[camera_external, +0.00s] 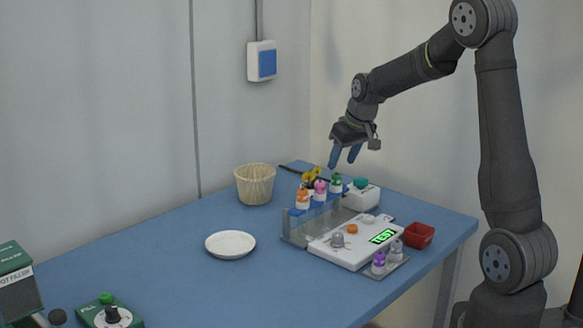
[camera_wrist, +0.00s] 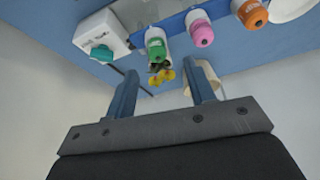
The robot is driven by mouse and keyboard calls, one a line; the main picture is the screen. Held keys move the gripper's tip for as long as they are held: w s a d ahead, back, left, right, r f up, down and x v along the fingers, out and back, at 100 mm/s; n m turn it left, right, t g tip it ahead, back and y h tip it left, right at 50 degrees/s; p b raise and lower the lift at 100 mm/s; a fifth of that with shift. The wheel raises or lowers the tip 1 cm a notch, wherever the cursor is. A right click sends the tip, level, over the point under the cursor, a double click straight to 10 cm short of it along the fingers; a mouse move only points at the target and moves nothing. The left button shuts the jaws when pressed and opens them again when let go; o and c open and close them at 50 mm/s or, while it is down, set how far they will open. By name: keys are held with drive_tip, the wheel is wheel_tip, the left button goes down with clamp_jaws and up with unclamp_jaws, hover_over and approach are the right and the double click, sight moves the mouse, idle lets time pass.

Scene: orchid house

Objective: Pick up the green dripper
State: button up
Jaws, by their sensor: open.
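The green dripper (camera_external: 336,183) is a small white bottle with a green cap. It stands upright at the right end of a row on a rack (camera_external: 293,226), beside a pink-capped dripper (camera_external: 320,189) and an orange-capped dripper (camera_external: 302,197). My gripper (camera_external: 345,157) is open and empty, above the green dripper and apart from it. In the wrist view the green dripper (camera_wrist: 156,46) shows beyond the blue fingers, between them but nearer the left one. The pink dripper (camera_wrist: 201,30) and orange dripper (camera_wrist: 252,14) are to its right.
A white box with a teal knob (camera_external: 361,196) stands close behind the rack. A white tester (camera_external: 352,243) with a green display lies in front, near purple- and grey-capped bottles. A red bin (camera_external: 419,236), white plate (camera_external: 230,245) and basket (camera_external: 255,184) stand around. The table's left-middle is clear.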

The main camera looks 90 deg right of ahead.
sight(337, 174)
drive_tip(key=shift+x, duration=2.85)
drive_tip(key=shift+s+d, duration=0.15)
drive_tip(key=shift+c, duration=0.3)
drive_tip(key=c, duration=1)
